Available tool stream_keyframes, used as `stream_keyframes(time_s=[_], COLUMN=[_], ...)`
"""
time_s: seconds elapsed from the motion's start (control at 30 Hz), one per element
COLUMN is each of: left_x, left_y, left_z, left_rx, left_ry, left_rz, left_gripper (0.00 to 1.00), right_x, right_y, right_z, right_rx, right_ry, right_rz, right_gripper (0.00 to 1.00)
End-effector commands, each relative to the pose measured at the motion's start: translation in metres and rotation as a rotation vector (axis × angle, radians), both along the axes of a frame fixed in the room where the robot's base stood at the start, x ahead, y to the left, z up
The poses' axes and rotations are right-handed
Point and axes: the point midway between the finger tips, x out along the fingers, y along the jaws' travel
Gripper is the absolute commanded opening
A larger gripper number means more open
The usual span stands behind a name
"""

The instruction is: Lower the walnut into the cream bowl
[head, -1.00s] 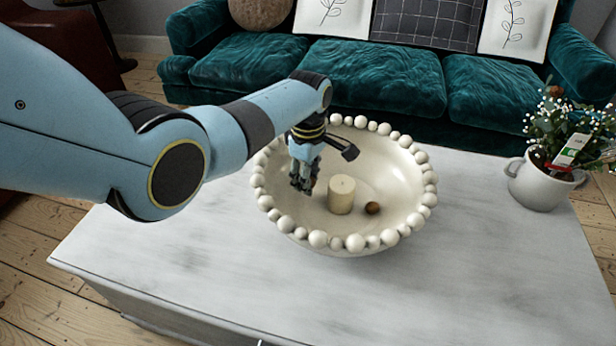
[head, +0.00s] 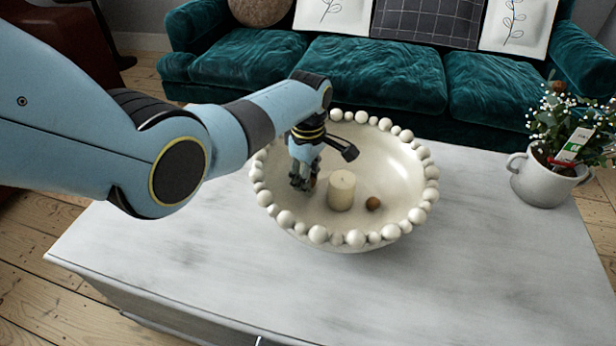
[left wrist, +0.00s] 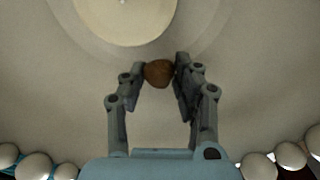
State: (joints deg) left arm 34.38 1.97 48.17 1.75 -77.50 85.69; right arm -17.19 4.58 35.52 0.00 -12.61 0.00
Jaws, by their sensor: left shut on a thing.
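The cream bowl (head: 400,165) stands on the table, with large round beads along its rim. My left gripper (head: 304,186) reaches down inside the bowl, left of the candle. In the left wrist view my left gripper (left wrist: 160,76) is shut on the walnut (left wrist: 158,73), a small brown ball between its fingertips. In the head view the fingers mostly hide the held walnut. I cannot tell whether it touches the bowl's floor. My right gripper is not in view.
A cream candle (head: 341,190) stands in the bowl, and a small brown ball (head: 372,203) lies to its right. A white pot (head: 543,182) with a flowering plant stands at the table's right. The front of the pale table (head: 200,262) is clear. A teal sofa (head: 375,80) stands behind.

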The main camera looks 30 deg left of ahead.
Motion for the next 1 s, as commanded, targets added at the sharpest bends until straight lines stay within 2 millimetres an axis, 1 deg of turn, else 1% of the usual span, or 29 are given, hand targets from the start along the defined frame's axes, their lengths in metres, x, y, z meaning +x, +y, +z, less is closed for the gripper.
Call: stream_keyframes(time_s=[0.83, 1.0], left_x=[0.000, 0.000], left_y=[0.000, 0.000], left_z=[-0.014, -0.013], left_rx=[0.000, 0.000], left_ry=[0.000, 0.000], left_rz=[0.000, 0.000], left_gripper=[0.16, 0.16], right_x=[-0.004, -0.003], right_y=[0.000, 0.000], right_z=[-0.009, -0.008], right_rx=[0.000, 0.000], right_ry=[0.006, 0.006], right_rz=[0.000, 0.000], right_gripper=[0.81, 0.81])
